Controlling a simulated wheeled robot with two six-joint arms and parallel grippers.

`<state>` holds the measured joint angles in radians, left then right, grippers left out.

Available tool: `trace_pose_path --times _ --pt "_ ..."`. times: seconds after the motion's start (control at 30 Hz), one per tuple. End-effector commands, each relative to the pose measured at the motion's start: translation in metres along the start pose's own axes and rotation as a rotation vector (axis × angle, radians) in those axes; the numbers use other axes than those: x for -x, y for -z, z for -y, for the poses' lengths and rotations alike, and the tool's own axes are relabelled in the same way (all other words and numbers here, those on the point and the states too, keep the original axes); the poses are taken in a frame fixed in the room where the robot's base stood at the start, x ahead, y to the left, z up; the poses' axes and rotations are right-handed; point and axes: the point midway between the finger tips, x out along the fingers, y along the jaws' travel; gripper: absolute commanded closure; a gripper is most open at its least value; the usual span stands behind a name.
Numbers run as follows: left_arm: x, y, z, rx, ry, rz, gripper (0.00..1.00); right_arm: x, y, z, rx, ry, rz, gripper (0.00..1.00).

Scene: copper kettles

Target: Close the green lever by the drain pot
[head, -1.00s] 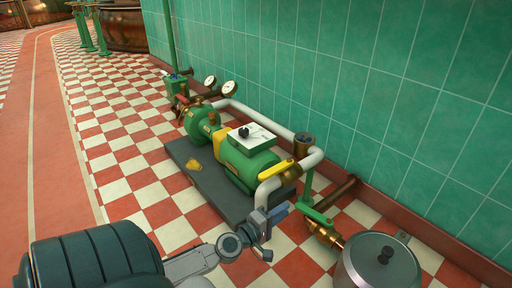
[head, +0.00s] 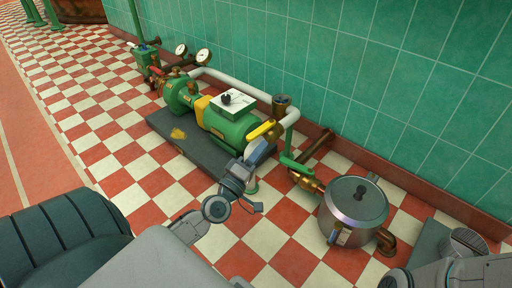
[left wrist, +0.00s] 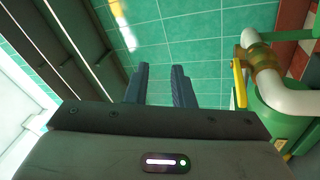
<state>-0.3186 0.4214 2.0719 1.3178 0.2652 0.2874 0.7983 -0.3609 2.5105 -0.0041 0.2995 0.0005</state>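The green lever (head: 296,164) is a flat green bar at the brass valve (head: 306,181) on the pipe leading to the drain pot. The drain pot (head: 350,218) is a lidded steel pot on the floor, right of the valve. My left gripper (head: 260,150) is left of the green lever, in front of the yellow lever (head: 263,130) in the head view. In the left wrist view its two blue fingers (left wrist: 157,85) stand apart with nothing between them. The yellow lever (left wrist: 240,84) shows to their right there. My right gripper is not clearly seen.
The green pump (head: 230,125) sits on a dark base (head: 180,160) along the green tiled wall (head: 330,60). A white pipe (head: 235,82) runs behind it. Part of my right arm (head: 445,272) is at the lower right. The checkered floor in front is clear.

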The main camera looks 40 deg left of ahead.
Motion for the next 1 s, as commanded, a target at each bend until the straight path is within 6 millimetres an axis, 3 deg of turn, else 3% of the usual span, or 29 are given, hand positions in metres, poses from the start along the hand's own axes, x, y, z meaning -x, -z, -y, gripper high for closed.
trace_pose_path --times 0.13,0.43,0.47,0.57,0.63,0.77,1.0 --pt "-0.002 0.001 -0.01 -0.023 -0.019 -0.013 0.78 -0.003 -0.002 0.001 0.0 0.0 0.0 0.64" --pt "-0.003 0.002 -0.012 -0.028 -0.024 -0.016 0.78 -0.003 -0.002 0.001 0.0 0.0 0.0 0.64" --pt "-0.003 0.002 -0.012 -0.028 -0.024 -0.016 0.8 -0.003 -0.002 0.001 0.0 0.0 0.0 0.64" --pt "-0.007 0.0 -0.01 -0.041 -0.021 -0.006 1.0 -0.004 -0.003 0.001 0.001 0.003 0.0 0.64" --pt "-0.017 -0.004 -0.004 -0.079 -0.01 0.024 1.0 -0.004 -0.004 0.001 0.005 0.005 0.003 0.64" --pt "-0.057 -0.023 0.024 -0.231 0.047 0.149 1.0 -0.005 -0.009 0.001 0.021 0.013 0.009 0.64" --pt "-0.141 -0.058 0.111 -0.581 0.3 0.499 1.0 -0.004 -0.018 0.0 0.057 0.035 0.026 0.64"
